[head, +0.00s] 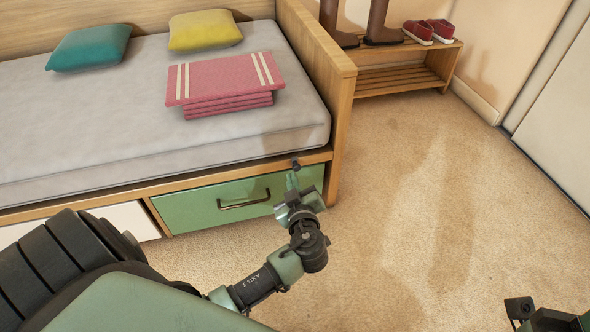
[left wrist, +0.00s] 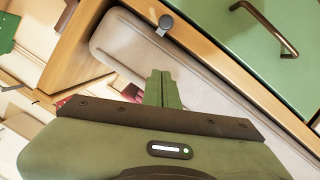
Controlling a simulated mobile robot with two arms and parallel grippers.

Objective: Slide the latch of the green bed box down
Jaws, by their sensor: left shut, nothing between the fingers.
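The green bed box (head: 205,212) is a drawer front set under the bed, with a dark bar handle (head: 244,199). It also shows at the upper right of the left wrist view (left wrist: 270,45). Its latch (head: 295,164) is a small dark knob on the wooden rail above the box's right part. In the left wrist view the latch is a round grey knob (left wrist: 166,22). My left gripper (head: 292,183) is shut and empty, just below the latch in the head view. In the left wrist view its fingertips (left wrist: 160,75) appear apart from the knob. My right gripper (head: 520,310) is partly cut off at the lower right.
The bed's wooden end panel (head: 335,85) stands right of the latch. A mattress (head: 100,120) bears folded pink cloth (head: 225,80) and two pillows. A white box front (head: 120,220) is left of the green one. Carpet on the right is clear, with a shoe rack (head: 410,75) behind.

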